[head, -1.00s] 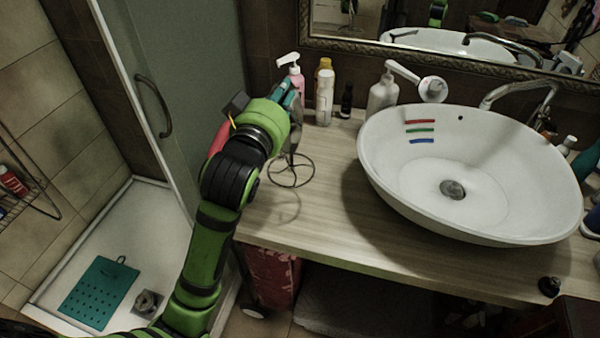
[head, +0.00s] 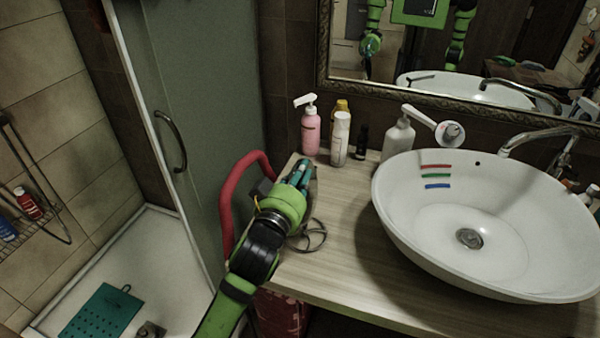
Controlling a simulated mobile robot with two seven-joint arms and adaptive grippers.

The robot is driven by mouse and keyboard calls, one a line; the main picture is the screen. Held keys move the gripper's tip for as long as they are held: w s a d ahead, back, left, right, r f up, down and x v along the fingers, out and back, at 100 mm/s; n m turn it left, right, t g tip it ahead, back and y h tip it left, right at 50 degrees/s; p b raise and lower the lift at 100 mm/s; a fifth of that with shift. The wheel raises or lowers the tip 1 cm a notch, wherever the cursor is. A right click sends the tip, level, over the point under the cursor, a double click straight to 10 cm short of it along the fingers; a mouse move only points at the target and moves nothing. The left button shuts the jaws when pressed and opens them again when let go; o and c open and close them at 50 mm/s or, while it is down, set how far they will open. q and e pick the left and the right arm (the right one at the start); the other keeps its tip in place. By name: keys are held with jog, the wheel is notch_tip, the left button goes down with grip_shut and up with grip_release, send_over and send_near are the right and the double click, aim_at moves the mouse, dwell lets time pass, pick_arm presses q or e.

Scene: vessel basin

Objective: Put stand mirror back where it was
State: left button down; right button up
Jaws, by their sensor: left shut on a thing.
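The stand mirror shows only as its thin dark wire ring base (head: 312,236) at the counter's left end, just right of my left arm. Its upper part is hidden behind my left gripper. My left gripper (head: 300,174) is shut on the stand mirror, above the left end of the wooden counter, with its fingers pointing toward the back. I cannot tell whether the base touches the counter. My right gripper is not in view.
A pink pump bottle (head: 310,132), a white bottle (head: 340,139), a small dark bottle (head: 361,143) and a white pump bottle (head: 397,140) stand along the back. The white basin (head: 400,210) fills the right. The counter (head: 345,220) is clear between. A red curved rail (head: 228,205) is left of my arm.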

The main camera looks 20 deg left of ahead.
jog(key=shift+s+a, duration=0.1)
pick_arm(q)
jog(key=c, duration=1.4)
grip_release()
jog(key=shift+o, duration=1)
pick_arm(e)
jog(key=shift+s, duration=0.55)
pick_arm(q)
jog(key=shift+s, duration=0.4)
jog(key=s, duration=1.1)
jog(key=shift+a+b, duration=0.15)
jog(key=shift+b, duration=0.3)
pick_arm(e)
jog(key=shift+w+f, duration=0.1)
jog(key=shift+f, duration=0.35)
